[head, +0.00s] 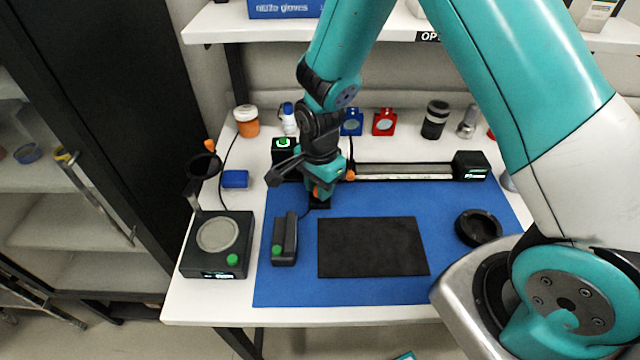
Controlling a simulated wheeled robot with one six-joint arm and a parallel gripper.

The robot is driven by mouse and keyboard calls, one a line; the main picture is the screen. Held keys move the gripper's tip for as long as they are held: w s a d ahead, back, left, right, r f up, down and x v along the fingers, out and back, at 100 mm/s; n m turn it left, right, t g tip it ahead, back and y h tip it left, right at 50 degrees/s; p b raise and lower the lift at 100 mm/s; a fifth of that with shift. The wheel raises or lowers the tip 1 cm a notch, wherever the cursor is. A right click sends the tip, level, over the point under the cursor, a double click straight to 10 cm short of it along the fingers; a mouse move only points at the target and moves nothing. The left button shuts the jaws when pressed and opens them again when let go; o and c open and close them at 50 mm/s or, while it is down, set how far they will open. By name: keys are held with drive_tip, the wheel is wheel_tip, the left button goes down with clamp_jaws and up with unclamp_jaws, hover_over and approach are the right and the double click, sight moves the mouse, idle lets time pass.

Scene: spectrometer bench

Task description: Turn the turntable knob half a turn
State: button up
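My arm reaches down over the back left of the blue mat (290,295). My gripper (318,190) is at its lower end, just in front of the long rail instrument (405,172). Small orange parts show at the gripper, and a small black piece (320,203) lies right below it. I cannot tell whether the fingers are open or shut, or whether they touch anything. I cannot make out the turntable knob for certain; the arm hides that spot. A black box with a round grey plate (217,235) and a green button stands at the left, apart from the gripper.
A black handheld device (284,240) and a dark flat pad (372,247) lie in front of the gripper. A black ring (478,228) lies at the right. A blue block (235,179) is at the left. Bottles and mounts line the back, below a shelf (390,30).

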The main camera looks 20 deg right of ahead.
drive_tip(key=c, duration=0.3)
